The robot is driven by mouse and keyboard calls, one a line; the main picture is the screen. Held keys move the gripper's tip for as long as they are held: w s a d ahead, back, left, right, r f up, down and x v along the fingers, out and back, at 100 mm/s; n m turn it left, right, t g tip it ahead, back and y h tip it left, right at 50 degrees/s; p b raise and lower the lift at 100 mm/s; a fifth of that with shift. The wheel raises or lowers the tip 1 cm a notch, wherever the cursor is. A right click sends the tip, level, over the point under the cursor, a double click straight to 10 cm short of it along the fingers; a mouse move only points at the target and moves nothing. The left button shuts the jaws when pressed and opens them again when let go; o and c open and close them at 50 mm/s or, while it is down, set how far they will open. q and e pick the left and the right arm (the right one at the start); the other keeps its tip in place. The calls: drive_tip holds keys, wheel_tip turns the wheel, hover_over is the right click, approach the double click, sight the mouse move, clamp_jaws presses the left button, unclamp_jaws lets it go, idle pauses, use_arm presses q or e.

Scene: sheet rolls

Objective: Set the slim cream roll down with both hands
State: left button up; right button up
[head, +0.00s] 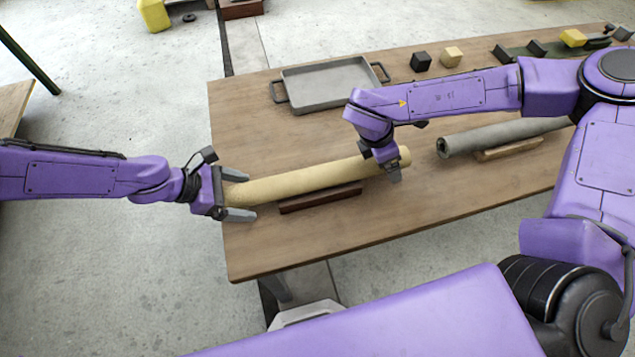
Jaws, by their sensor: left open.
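The slim cream roll (300,182) lies slantwise across the left half of the wooden table (420,215), just behind a low dark brown rest (320,198). I cannot tell whether it touches the table. My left gripper (238,201) is open at the roll's left end, one finger behind it and one in front, over the table's left edge. My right gripper (389,170) comes down over the roll near its right end. Its wrist hides part of the roll, and I cannot tell whether its fingers are closed.
A grey tray (328,82) with dark handles stands behind the roll. A grey roll (500,135) lies by a brown rest (508,149) at right. A black cube (420,61) and a tan cube (451,57) stand at the back. The table's front is clear.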

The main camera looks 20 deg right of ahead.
drive_tip(key=shift+a+r, duration=0.1)
drive_tip(key=shift+r, duration=0.15)
drive_tip(key=v, duration=1.1)
drive_tip(key=shift+a+r, duration=0.2)
drive_tip(key=shift+r, duration=0.05)
use_arm(q)
drive_tip(key=v, duration=1.1)
drive_tip(key=shift+a+r, duration=0.25)
drive_tip(key=shift+r, duration=0.15)
use_arm(e)
drive_tip(key=shift+r, duration=0.1)
